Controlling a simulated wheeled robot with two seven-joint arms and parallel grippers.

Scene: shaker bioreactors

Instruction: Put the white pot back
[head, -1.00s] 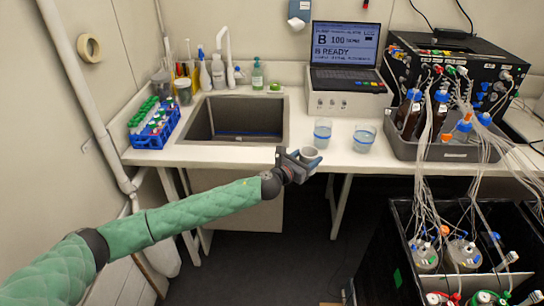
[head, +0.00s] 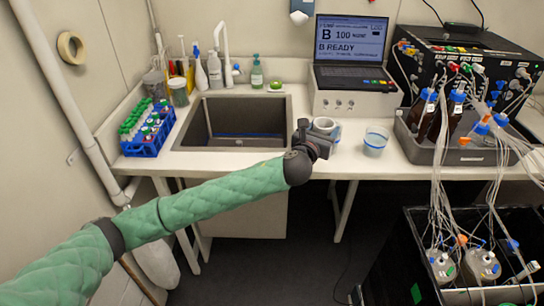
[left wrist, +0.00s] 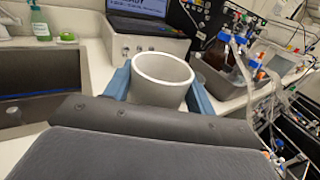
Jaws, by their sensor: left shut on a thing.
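The white pot (head: 324,124) is held in my left gripper (head: 318,130), near the front edge of the counter to the right of the sink. In the left wrist view the pot (left wrist: 162,78) stands upright between the two blue fingers (left wrist: 160,88), its open rim up. The gripper is shut on it. I cannot tell whether the pot's base touches the counter. My right gripper is in neither view.
A clear cup with bluish content (head: 375,142) stands just right of the pot; another is mostly hidden behind the gripper. The sink (head: 240,146) lies to the left. A grey tray of bottles (head: 420,150) is at the right. A laptop (head: 350,52) stands behind.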

